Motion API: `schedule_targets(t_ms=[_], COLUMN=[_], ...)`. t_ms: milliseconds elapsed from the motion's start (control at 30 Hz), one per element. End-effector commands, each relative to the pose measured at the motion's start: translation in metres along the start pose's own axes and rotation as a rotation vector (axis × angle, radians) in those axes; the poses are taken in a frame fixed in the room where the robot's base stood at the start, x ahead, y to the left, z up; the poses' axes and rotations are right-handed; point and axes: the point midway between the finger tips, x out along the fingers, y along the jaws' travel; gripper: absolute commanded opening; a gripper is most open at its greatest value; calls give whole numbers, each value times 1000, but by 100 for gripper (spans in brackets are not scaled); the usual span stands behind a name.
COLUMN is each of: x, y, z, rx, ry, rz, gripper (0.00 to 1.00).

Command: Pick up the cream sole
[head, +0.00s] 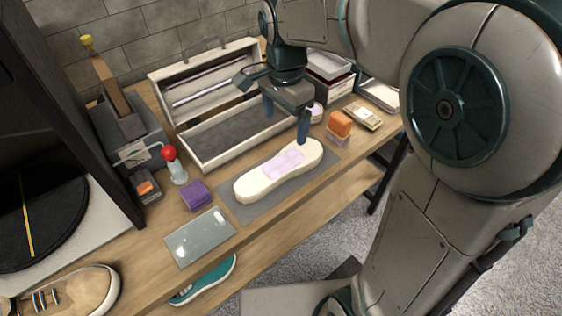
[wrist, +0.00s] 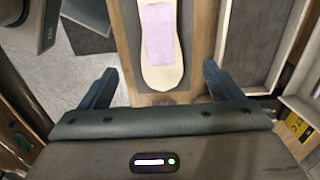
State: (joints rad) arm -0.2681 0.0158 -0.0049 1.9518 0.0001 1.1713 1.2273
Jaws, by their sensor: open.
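The cream sole (head: 270,180) lies flat on a dark grey mat (head: 231,208) on the wooden bench. A pale lilac patch (head: 284,162) covers part of its top. In the wrist view the sole (wrist: 168,77) points toward my gripper, with the lilac patch (wrist: 158,32) toward the top edge. My gripper (head: 286,125) is open and empty, above the bench near the right end of the sole. In the wrist view its two fingers (wrist: 157,82) stand wide apart, one on each side of the sole's near end. I see no contact with the sole.
An open wooden toolbox (head: 233,133) stands behind the sole. A purple block (head: 196,195), a glassy plate (head: 200,237) and a red-topped bottle (head: 175,165) are to the left. A sneaker (head: 65,292) sits at lower left.

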Motion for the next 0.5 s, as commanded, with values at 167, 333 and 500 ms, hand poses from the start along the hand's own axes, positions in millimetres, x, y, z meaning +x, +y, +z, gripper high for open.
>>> schedule_targets(t_ms=[167, 333, 500], x=[27, 61, 82], y=[-2, -1, -2], z=[1, 1, 1], rx=[17, 16, 15], ry=[-2, -2, -2], rz=[7, 7, 4], gripper=[86, 86, 86])
